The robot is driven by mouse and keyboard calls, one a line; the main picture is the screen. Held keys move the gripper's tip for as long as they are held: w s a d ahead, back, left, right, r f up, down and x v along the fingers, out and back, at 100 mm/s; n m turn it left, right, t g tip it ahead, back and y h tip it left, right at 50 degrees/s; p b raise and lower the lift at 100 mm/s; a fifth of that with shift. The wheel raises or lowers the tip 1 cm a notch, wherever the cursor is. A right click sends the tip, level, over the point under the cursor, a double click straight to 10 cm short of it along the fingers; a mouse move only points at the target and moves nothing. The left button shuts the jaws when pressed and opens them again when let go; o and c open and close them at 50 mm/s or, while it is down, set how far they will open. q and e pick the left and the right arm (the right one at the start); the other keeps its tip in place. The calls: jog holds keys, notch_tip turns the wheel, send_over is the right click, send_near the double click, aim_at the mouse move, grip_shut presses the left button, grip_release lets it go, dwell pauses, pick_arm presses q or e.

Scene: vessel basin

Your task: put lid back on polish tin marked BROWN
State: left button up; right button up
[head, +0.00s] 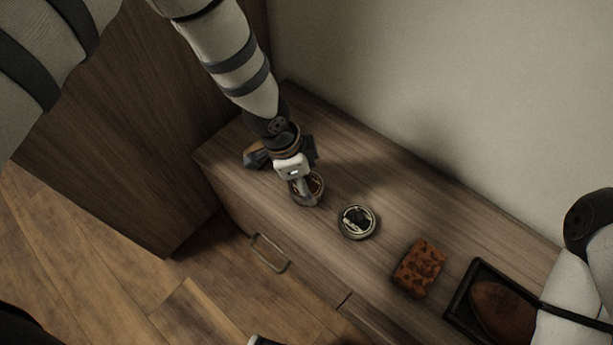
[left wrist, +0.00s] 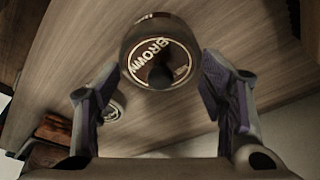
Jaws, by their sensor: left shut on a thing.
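My left gripper (head: 305,192) is low over the left part of the cabinet top and shut on a round piece marked BROWN (left wrist: 158,60). In the left wrist view its two fingers stand either side of this piece. The piece has a dark wall and a pale ring around its lettering; I cannot tell whether it is the lid alone or the tin. In the head view it shows partly (head: 317,184) behind the gripper. A second round tin (head: 357,222) with a dark and pale face stands apart to the right. My right gripper is out of view.
A reddish-brown spotted block (head: 420,268) and a black tray (head: 461,302) with a brown oval object (head: 502,312) lie farther right on the wooden cabinet top (head: 395,195). A wall rises behind. A drawer handle (head: 270,254) projects from the front.

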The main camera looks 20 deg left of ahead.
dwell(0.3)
pick_arm(q)
jog(key=o, duration=1)
jog(key=shift+c, duration=0.2)
jog(key=shift+o, duration=0.6)
jog(key=shift+o, duration=0.8)
jog(key=shift+r+p, duration=2.2)
jog(key=shift+r, duration=1.4)
jog(key=shift+f, duration=0.1)
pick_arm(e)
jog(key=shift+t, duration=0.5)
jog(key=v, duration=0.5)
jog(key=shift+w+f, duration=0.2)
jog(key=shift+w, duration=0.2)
pick_arm(q)
jog(key=shift+c, duration=0.2)
